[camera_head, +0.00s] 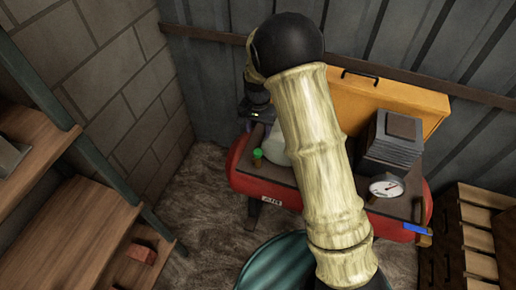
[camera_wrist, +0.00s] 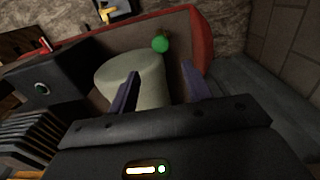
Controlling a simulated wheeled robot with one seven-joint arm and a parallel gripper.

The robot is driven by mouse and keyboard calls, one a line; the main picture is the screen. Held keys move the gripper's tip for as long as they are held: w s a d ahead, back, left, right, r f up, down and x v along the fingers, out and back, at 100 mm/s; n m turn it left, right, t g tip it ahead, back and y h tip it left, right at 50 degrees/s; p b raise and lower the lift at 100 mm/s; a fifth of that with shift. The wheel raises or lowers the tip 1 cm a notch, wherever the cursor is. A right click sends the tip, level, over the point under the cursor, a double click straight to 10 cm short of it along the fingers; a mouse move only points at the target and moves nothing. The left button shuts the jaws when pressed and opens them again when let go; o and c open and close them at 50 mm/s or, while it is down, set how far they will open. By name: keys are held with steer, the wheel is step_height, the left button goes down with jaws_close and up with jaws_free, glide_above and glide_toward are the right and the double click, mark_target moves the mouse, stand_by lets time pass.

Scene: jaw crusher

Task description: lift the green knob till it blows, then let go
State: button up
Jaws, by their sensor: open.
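The green knob (camera_head: 257,154) is a small ball on a short brassy stem at the left end of the red compressor's (camera_head: 262,188) brown top. In the wrist view the green knob (camera_wrist: 160,44) lies beyond my fingertips, roughly centred between them. My gripper (camera_wrist: 160,85) is open and empty, its two purple fingers apart, with a gap between them and the knob. In the head view my dark wrist hangs above and behind the knob, and my arm hides part of the compressor top.
A pale rounded housing (camera_wrist: 135,78) stands close beside the knob, near my fingers. A dark finned block (camera_head: 392,150) and a white gauge (camera_head: 386,188) are at the right end. An orange case (camera_head: 370,105) stands behind. Wooden shelves (camera_head: 70,225) are at the left.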

mark_target(258, 151)
step_height(258, 151, down, 11)
steer(key=shift+f+p, duration=0.2)
steer(key=shift+p, duration=0.15)
steer(key=shift+s, duration=0.1)
steer(key=c, duration=0.6)
steer(key=shift+r, duration=0.15)
jaws_close()
